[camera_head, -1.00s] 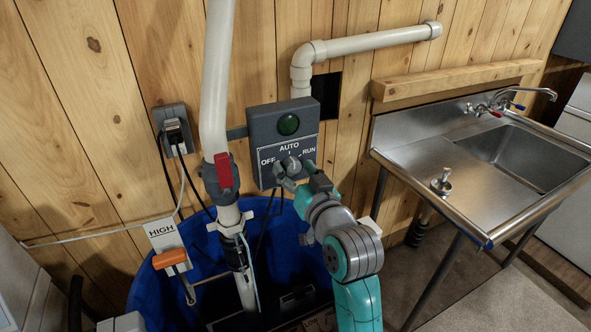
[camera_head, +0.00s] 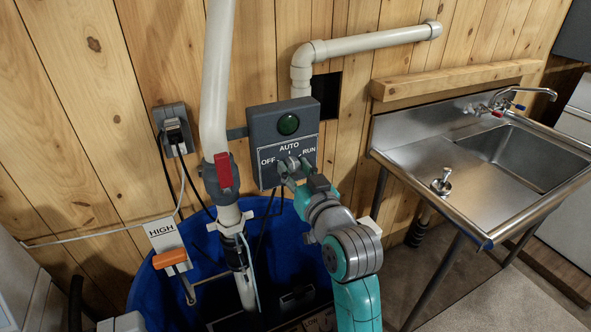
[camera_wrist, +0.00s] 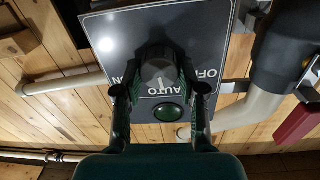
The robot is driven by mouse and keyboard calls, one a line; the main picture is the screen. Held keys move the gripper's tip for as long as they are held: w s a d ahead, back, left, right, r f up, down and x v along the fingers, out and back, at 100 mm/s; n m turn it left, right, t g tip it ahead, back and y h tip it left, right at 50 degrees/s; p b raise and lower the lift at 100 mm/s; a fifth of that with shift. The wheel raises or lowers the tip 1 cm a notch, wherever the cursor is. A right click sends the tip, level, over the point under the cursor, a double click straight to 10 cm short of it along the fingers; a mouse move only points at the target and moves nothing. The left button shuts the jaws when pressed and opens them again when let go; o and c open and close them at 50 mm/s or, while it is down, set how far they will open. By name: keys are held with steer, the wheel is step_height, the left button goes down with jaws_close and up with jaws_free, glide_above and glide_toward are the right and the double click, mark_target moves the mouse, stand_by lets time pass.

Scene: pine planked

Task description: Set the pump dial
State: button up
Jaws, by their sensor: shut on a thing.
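The pump dial (camera_head: 290,164) is a grey knob on a dark control box (camera_head: 256,129), with OFF printed at left, AUTO above and RUN at right. My gripper (camera_head: 291,170) is at the dial, and its fingers partly hide it in the head view. In the wrist view the box appears upside down. There the two dark fingers of my gripper (camera_wrist: 160,68) stand on either side of the grey dial (camera_wrist: 158,72) and are shut on it. A small white mark shows on the AUTO side of the dial. The dial's exact pointing is hard to read.
A green lamp (camera_head: 288,124) sits above the dial. A white pipe with a red-handled valve (camera_head: 223,170) runs just left of the box. A blue tub (camera_head: 200,247) is below, with an orange float switch (camera_head: 170,258) at its left. A steel sink (camera_head: 525,160) stands at right.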

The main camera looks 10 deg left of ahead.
steer(key=n, duration=0.6)
steer(key=shift+y, duration=0.3)
steer(key=n, duration=0.5)
steer(key=shift+a, duration=0.1)
steer(key=shift+f, duration=0.1)
steer(key=o, duration=1.1)
steer(key=shift+o, duration=0.2)
steer(key=shift+s, duration=0.1)
steer(key=v, duration=1.2)
steer(key=shift+f, duration=0.15)
